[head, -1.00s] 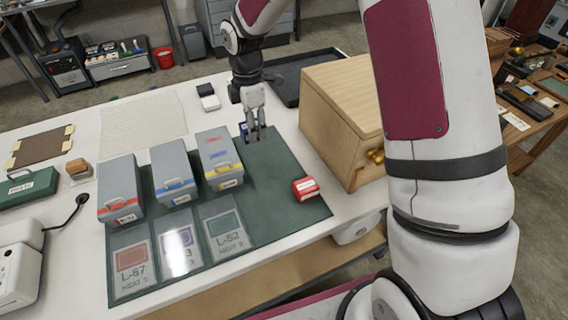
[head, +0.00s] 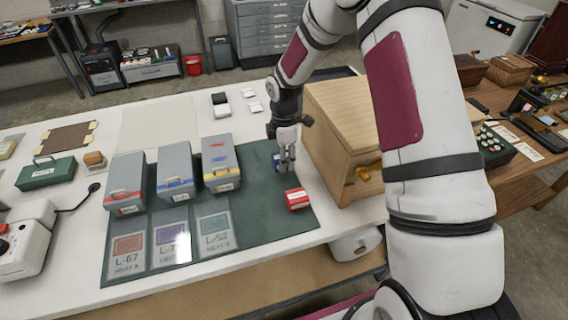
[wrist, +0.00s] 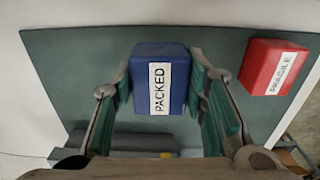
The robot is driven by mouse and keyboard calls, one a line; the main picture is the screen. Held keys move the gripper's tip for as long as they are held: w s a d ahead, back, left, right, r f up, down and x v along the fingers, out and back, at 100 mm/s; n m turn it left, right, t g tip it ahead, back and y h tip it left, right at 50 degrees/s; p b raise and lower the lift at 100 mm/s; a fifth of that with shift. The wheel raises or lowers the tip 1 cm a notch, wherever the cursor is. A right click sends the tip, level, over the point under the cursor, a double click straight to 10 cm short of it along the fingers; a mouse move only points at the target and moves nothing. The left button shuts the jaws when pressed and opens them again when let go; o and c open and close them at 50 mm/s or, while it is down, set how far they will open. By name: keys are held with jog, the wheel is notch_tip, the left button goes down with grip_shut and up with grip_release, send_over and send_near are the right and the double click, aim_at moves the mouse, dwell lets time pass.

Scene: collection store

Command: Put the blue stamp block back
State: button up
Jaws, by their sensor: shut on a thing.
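The blue stamp block (head: 276,160) has a white label reading PACKED, clear in the wrist view (wrist: 172,62). My gripper (head: 286,168) is shut on it, with one finger on each side in the wrist view (wrist: 160,95). Block and gripper are over the right part of the green mat (head: 262,215); I cannot tell whether the block touches it. The red stamp block (head: 297,199), labelled FRAGILE in the wrist view (wrist: 272,67), stands on the mat near the blue one, with a gap between them.
A wooden box (head: 345,130) stands close right of my gripper. Three grey boxes with red (head: 125,180), blue (head: 174,170) and yellow (head: 221,160) bands stand on the mat's left part, with cards in front. Mat between yellow-banded box and red block is clear.

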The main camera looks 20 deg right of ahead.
jog(key=shift+f, duration=1.35)
jog(key=shift+f, duration=0.2)
jog(key=o, duration=0.9)
jog(key=shift+r, duration=0.1)
